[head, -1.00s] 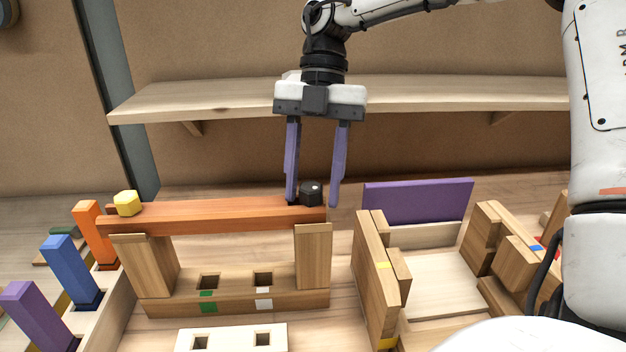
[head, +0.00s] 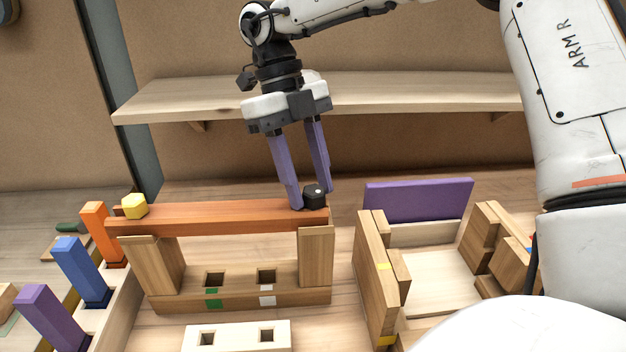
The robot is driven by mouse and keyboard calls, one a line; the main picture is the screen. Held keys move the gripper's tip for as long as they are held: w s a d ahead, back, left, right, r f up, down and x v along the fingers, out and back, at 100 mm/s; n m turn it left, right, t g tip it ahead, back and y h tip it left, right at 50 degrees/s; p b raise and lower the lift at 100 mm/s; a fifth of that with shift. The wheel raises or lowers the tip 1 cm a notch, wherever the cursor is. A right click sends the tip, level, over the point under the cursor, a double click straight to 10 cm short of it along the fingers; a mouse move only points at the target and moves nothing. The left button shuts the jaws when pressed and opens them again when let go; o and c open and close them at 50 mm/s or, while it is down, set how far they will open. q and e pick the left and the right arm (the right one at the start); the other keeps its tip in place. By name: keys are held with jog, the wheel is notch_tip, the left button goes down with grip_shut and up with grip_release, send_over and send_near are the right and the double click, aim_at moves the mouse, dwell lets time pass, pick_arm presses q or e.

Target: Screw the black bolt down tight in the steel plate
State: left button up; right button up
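The black bolt (head: 314,197) stands at the right end of the orange-brown wooden beam (head: 220,214), with its dark head showing and a small light mark on top. My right gripper (head: 311,199) comes down from above, tilted, with purple fingers. One fingertip is at the near left of the bolt head and the other is behind it at the right. The fingers look spread apart, and I cannot tell whether either touches the head. The bolt's shank is hidden, and I cannot make out a steel plate under it. My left gripper is not in view.
A yellow hex head (head: 134,206) stands at the beam's left end. Wooden posts (head: 316,255) carry the beam. Purple, blue and orange blocks stand at the left. A purple panel (head: 418,205) and wooden pieces are at the right. A shelf (head: 420,93) runs behind.

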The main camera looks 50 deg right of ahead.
jog(key=shift+s+a+f+n+g, duration=0.25)
jog(key=shift+s+n+g, duration=0.05)
jog(key=shift+s+n, duration=0.2)
jog(key=shift+r, duration=0.2)
jog(key=shift+s+r, duration=0.15)
jog(key=shift+r, duration=0.2)
jog(key=shift+w, duration=0.2)
jog(key=c, duration=1.1)
jog(key=shift+o, duration=0.2)
jog(key=shift+d, duration=0.1)
jog(key=shift+o, duration=0.4)
jog(key=m+y, duration=0.1)
jog(key=m, duration=0.4)
jog(key=shift+d+t+y, duration=0.15)
jog(key=shift+t+y, duration=0.25)
jog(key=m+y, duration=0.1)
jog(key=m, duration=0.2)
jog(key=shift+t+b, duration=0.3)
jog(key=shift+b, duration=0.05)
jog(key=shift+c, duration=0.3)
jog(key=o, duration=1.1)
